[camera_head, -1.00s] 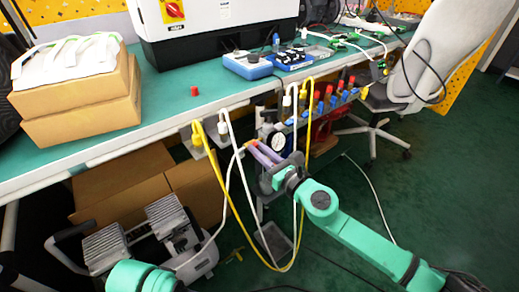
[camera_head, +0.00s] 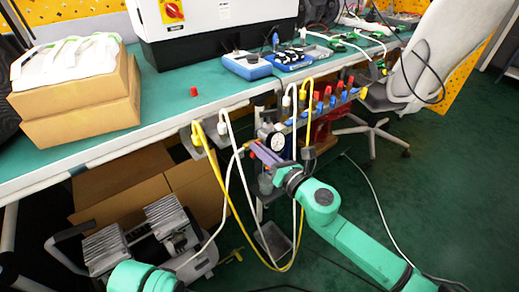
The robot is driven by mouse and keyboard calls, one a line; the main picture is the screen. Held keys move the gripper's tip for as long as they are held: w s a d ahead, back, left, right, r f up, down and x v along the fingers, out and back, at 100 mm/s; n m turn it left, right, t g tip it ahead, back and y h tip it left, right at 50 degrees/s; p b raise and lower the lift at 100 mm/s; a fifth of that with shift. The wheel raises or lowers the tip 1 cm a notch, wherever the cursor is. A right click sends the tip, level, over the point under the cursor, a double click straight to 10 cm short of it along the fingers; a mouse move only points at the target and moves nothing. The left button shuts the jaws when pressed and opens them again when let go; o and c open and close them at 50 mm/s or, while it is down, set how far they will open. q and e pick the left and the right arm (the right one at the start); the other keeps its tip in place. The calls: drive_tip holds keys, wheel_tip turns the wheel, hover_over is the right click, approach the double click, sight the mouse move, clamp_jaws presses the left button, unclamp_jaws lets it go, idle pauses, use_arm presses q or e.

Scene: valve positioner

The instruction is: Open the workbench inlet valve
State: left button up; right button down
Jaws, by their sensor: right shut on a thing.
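The valve assembly with a round white dial gauge (camera_head: 277,142) hangs below the front edge of the workbench (camera_head: 150,130). My right gripper (camera_head: 258,150) reaches in from the lower right, just below and left of the gauge. Its purple-grey fingers are shut on a small part there, which seems to be the inlet valve's handle. The fingers largely hide that part, so its angle cannot be told. My left gripper is out of view; only a teal link of that arm shows at the bottom.
Yellow and white hoses (camera_head: 229,190) loop down close to my right gripper. A manifold with red and blue knobs (camera_head: 330,98) lies to the right. Cardboard boxes (camera_head: 125,190) and a grey pedal unit (camera_head: 165,225) stand under the bench.

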use_arm(q)
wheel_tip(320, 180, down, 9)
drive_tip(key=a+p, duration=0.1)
drive_tip(key=p, duration=0.2)
drive_tip(key=shift+p, duration=0.3)
use_arm(e)
drive_tip(key=shift+w+d+f+m, duration=0.1)
drive_tip(key=shift+f+m, duration=0.1)
drive_tip(key=shift+m, duration=2.05)
drive_tip(key=shift+w+d+f+m, duration=0.1)
drive_tip(key=shift+d+f+m, duration=0.1)
drive_tip(key=shift+m, duration=2.1)
drive_tip(key=shift+d+f+m, duration=0.1)
drive_tip(key=shift+f+m, duration=0.1)
drive_tip(key=shift+m, duration=2.05)
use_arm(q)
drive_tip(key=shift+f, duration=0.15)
use_arm(e)
drive_tip(key=c, duration=0.9)
unclamp_jaws()
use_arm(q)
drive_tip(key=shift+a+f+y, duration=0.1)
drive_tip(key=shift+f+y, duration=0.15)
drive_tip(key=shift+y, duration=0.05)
use_arm(e)
drive_tip(key=v, duration=1.4)
drive_tip(key=shift+s+d, duration=0.15)
drive_tip(key=shift+s, duration=0.1)
